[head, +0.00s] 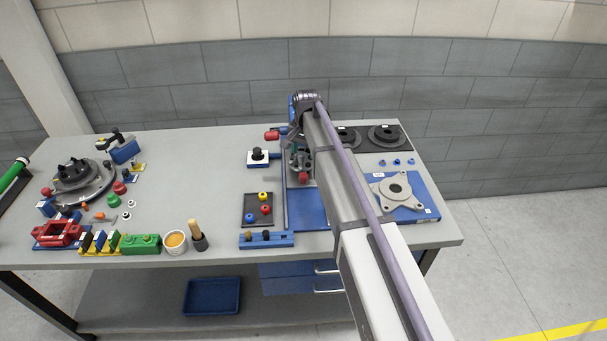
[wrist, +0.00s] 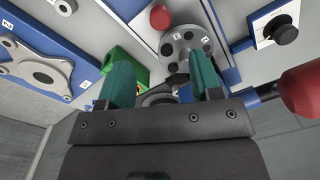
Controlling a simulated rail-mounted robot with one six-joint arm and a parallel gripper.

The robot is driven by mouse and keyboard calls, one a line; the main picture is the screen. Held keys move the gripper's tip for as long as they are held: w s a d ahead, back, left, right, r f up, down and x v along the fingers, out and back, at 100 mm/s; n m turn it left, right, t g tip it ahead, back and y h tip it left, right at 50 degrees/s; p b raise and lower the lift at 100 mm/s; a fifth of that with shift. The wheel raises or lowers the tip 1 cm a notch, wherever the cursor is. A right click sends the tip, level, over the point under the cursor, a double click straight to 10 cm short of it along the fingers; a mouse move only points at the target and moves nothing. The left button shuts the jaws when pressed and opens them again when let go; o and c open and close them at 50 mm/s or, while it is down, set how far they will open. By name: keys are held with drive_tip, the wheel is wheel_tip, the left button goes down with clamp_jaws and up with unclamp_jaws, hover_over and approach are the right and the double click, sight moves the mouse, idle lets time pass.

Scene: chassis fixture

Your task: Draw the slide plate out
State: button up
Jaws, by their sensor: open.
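The slide plate cannot be told apart for certain. Two red knobs may belong to it: one (head: 272,135) sticks out left of my gripper in the head view and shows large at the right edge of the wrist view (wrist: 303,88). The other (head: 303,178) is on the near side of the fixture, also at the top of the wrist view (wrist: 160,17). My gripper (wrist: 163,75) is open, its green fingers apart, with a grey disc with dark holes (wrist: 187,47) beyond them. Neither finger visibly touches a knob. My arm hides part of the fixture in the head view.
A white block with a black knob (head: 258,155) stands left of the fixture. A green block (wrist: 127,66) is close beside one finger. A grey flange (head: 396,187) lies on a blue plate at right. A dark tray (head: 252,210) holds coloured pieces. The bench between the left-hand parts and fixture is mostly clear.

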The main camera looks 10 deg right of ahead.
sight(303, 175)
wheel_tip(303, 175, down, 11)
drive_tip(key=b, duration=1.1)
drive_tip(key=shift+w+a+f, duration=0.1)
drive_tip(key=shift+w+a, duration=0.05)
clamp_jaws()
